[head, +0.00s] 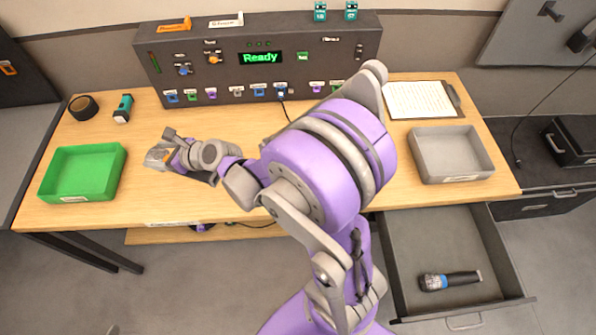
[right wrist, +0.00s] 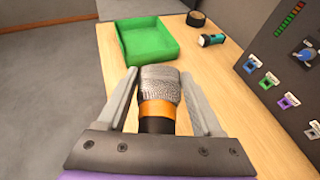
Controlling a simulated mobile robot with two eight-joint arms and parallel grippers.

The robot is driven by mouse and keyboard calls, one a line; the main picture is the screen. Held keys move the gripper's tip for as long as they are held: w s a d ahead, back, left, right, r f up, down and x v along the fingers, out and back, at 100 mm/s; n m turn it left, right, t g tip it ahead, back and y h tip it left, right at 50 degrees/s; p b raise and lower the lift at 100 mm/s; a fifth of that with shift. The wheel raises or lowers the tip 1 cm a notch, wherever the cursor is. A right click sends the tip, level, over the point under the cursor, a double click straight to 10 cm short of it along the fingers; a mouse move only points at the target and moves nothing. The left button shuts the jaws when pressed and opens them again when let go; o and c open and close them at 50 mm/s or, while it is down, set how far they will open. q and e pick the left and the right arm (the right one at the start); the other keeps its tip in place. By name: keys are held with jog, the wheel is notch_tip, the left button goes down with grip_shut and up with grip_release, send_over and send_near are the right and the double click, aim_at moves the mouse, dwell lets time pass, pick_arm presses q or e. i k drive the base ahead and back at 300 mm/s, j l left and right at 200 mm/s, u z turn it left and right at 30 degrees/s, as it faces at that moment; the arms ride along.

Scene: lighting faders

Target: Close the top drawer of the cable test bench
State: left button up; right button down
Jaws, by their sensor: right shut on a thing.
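The top drawer (head: 430,240) of the cable test bench (head: 150,205) is pulled out at the lower right in the head view. A black cylinder with a blue label (head: 450,280) lies inside it, and its front handle (head: 465,322) is at the bottom edge. My right gripper (head: 160,156) is over the left part of the bench top, far from the drawer. In the right wrist view, the gripper (right wrist: 159,76) is shut on a microphone-like thing (right wrist: 158,92) with a silver mesh head, orange band and black body. My left gripper is not in view.
A green tray (head: 60,190) lies left of my right gripper, with a teal flashlight (head: 123,108) and black tape roll (head: 83,107) behind. A test panel (head: 225,75) stands at the back. A grey tray (head: 425,158) and clipboard (head: 420,98) are at right.

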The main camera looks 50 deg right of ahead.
aim_at(436, 250)
jog(key=k+l, duration=0.15)
jog(key=k, duration=0.25)
jog(key=k+l, duration=0.15)
jog(key=k, duration=0.3)
jog(key=k+l, duration=1.25)
jog(key=i+j, duration=0.15)
jog(key=j, duration=0.05)
